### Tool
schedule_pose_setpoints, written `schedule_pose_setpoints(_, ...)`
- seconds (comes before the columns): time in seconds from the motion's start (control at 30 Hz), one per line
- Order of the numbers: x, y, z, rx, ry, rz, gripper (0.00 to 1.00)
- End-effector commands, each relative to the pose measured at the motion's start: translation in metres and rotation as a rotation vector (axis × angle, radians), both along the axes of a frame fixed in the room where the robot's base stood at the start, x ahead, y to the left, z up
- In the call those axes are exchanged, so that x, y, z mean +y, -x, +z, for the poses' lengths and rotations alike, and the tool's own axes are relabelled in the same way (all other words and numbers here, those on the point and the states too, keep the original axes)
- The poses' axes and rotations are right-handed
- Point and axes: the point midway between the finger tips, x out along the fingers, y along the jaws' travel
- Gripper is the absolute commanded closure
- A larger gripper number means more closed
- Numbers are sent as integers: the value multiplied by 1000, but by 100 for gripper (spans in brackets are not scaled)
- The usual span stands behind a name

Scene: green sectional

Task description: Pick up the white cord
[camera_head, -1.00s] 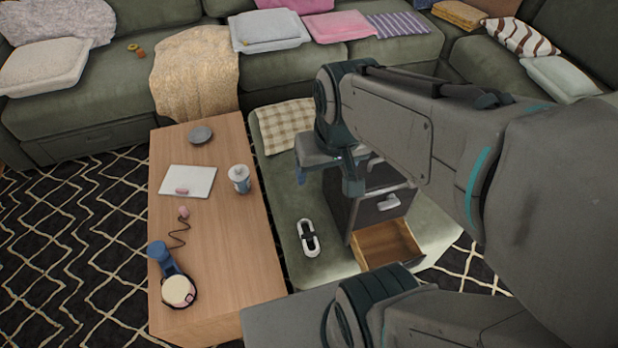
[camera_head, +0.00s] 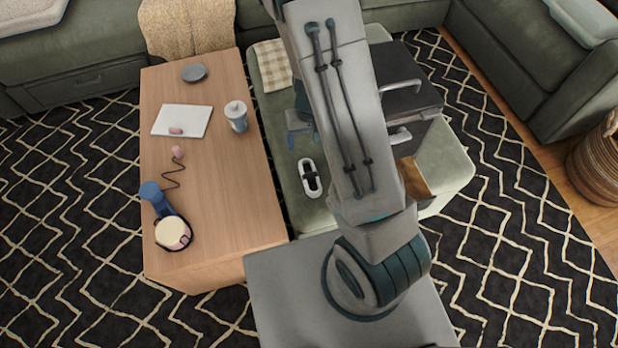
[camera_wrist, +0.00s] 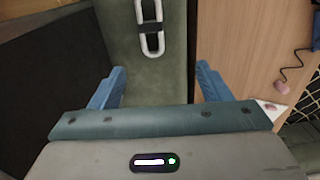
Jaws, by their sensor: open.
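The white cord (camera_head: 304,177) is a small coiled loop with a dark band across its middle. It lies on the green ottoman (camera_head: 292,208), near the wooden table's edge. In the wrist view the cord (camera_wrist: 141,13) is at the top, ahead of my gripper (camera_wrist: 160,85) and about midway between its two blue fingers. The fingers are wide apart with nothing between them but green fabric below. The cord is apart from the fingers. In the head view my arm hides part of the gripper, and only some blue of it shows left of the arm.

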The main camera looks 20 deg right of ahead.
Motion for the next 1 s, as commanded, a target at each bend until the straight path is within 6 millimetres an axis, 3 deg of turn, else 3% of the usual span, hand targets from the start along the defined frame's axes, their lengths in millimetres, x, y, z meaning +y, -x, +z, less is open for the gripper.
schedule_pose_setpoints(0.03, -4, 0, -17, 10, 20, 0, 29)
schedule_pose_setpoints(0.27, -13, -2, -45, 19, 61, 4, 29)
schedule_pose_setpoints(0.6, -13, 0, -109, 21, 61, 1, 29)
schedule_pose_setpoints(1.0, -9, 5, -148, 21, 60, 3, 29)
